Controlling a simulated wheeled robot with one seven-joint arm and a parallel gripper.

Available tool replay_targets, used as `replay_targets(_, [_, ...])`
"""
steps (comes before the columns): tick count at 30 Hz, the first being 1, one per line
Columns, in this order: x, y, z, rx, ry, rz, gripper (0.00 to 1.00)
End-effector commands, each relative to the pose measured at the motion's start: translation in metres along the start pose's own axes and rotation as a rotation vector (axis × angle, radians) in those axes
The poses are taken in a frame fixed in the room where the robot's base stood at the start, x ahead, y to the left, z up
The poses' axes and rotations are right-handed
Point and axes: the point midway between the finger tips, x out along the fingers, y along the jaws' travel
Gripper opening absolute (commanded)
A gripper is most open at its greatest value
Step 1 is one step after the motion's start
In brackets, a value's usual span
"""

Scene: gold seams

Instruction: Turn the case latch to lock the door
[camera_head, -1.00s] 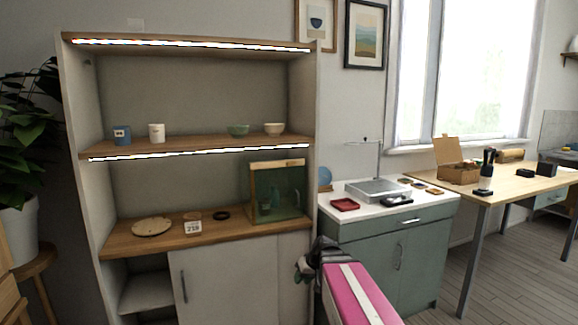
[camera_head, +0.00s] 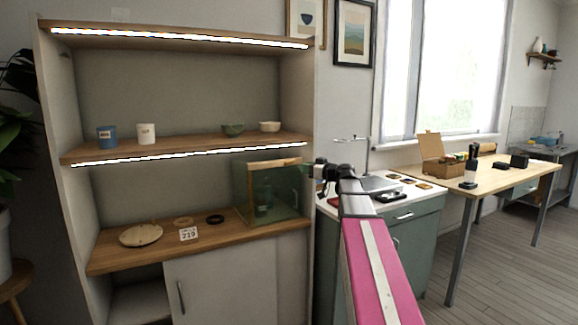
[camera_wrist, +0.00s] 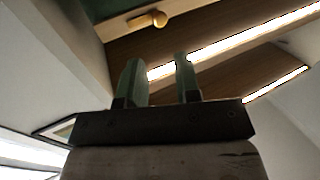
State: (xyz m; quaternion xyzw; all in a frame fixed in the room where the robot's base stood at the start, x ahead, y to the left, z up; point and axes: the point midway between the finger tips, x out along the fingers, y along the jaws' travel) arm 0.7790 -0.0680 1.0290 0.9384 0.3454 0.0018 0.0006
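The glass case (camera_head: 268,200) stands at the right end of the lower wooden shelf, with greenish panes and a wooden strip along its top. In the wrist view a rounded wooden latch knob (camera_wrist: 159,19) sits on a wooden strip beside a dark green pane. My gripper (camera_wrist: 158,62) is open, its two green fingers apart with nothing between them. The knob lies beyond the fingertips, apart from them. In the head view my gripper (camera_head: 322,172) is raised just right of the case. The latch is too small to make out there.
The lower shelf (camera_head: 110,258) holds a round board (camera_head: 141,235), a number card (camera_head: 188,234) and a dark ring (camera_head: 215,219). The cabinet's right side panel stands near my gripper. A green counter (camera_head: 415,250) and a wooden table (camera_head: 500,172) are to the right.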

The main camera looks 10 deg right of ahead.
Motion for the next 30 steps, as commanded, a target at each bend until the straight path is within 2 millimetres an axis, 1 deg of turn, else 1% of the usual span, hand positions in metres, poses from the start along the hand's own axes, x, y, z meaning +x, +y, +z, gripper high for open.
replay_targets(1, [0.01,0.001,0.0,0.001,-0.001,-0.003,0.3])
replay_targets(9, [0.058,0.001,0.001,0.002,-0.002,-0.003,0.3])
replay_targets(12, [0.073,0.0,0.001,0.002,-0.002,-0.003,0.3])
replay_targets(15, [0.084,0.001,0.001,0.002,-0.003,-0.002,0.3])
replay_targets(21, [0.095,-0.001,0.001,0.002,-0.003,-0.001,0.3])
replay_targets(29, [0.095,-0.001,0.002,0.002,-0.003,-0.001,0.3])
replay_targets(30, [0.095,-0.001,0.002,0.002,-0.003,-0.001,0.24])
